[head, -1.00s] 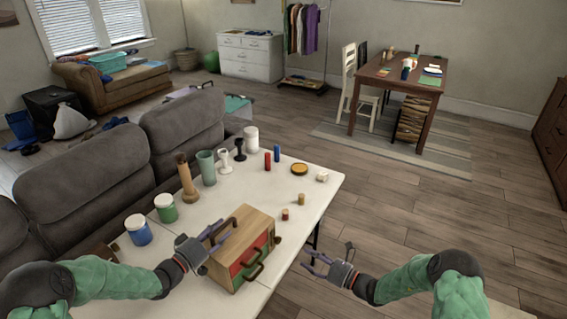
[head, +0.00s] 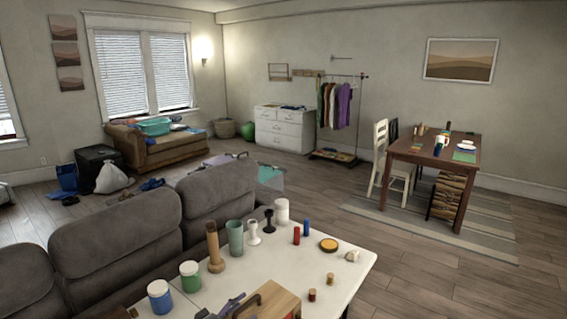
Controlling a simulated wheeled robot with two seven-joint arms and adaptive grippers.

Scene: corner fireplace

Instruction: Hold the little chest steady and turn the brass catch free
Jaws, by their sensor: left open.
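The little wooden chest (head: 278,298) stands on the white table at the bottom edge of the head view. The brass catch cannot be seen. My left gripper (head: 230,307) is just left of the chest top, partly cut off by the bottom edge. Its purple-grey fingers are open; whether they touch the chest cannot be told. My right gripper is out of view.
Several items stand on the white table (head: 330,270): blue (head: 160,300) and green (head: 190,279) jars, a wooden mill (head: 214,250), cups, small cylinders and a round amber disc (head: 328,245). A grey sofa (head: 130,230) lines the table's left side. Floor right of the table is clear.

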